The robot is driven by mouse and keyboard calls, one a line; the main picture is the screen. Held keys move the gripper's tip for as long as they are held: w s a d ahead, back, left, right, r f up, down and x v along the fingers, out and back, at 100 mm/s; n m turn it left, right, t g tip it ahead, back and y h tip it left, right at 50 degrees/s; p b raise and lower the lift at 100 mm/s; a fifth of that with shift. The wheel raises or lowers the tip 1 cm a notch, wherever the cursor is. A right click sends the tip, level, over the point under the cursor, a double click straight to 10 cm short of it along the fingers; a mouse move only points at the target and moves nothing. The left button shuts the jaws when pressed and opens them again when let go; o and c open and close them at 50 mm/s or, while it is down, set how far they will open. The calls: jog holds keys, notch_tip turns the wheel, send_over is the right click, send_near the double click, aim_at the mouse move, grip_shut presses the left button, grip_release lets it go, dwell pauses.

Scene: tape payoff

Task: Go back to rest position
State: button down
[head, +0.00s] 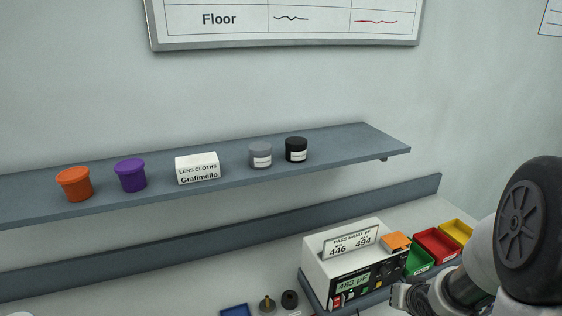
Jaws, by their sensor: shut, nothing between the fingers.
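Part of my arm (485,262) shows at the lower right corner, in front of the bench. A large black round joint cap is on it. The arm runs down and out of the bottom edge. My gripper's fingers are not visible in the head view, so what they are near is hidden.
A white meter (340,257) reading 483 pF stands close left of my arm, with an orange piece (395,241) on top. Green (418,259), red (437,245) and yellow (457,231) bins sit behind the arm. A wall shelf (345,146) holds several pots and a box.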

jog(key=s+a+r+n+g+h+b, duration=0.1)
jog(key=s+a+r, duration=0.4)
jog(key=s+r, duration=0.2)
jog(key=s+a+r+g+b, duration=0.1)
jog(key=s+a+r+b, duration=0.1)
jog(key=s+a+r, duration=0.35)
jog(key=s+a+r+n+g+y, duration=0.1)
jog(key=s+a, duration=0.4)
jog(key=s, duration=0.6)
jog(key=shift+r+n+y, duration=0.45)
jog(key=shift+n+y, duration=0.05)
jog(key=shift+a, duration=0.1)
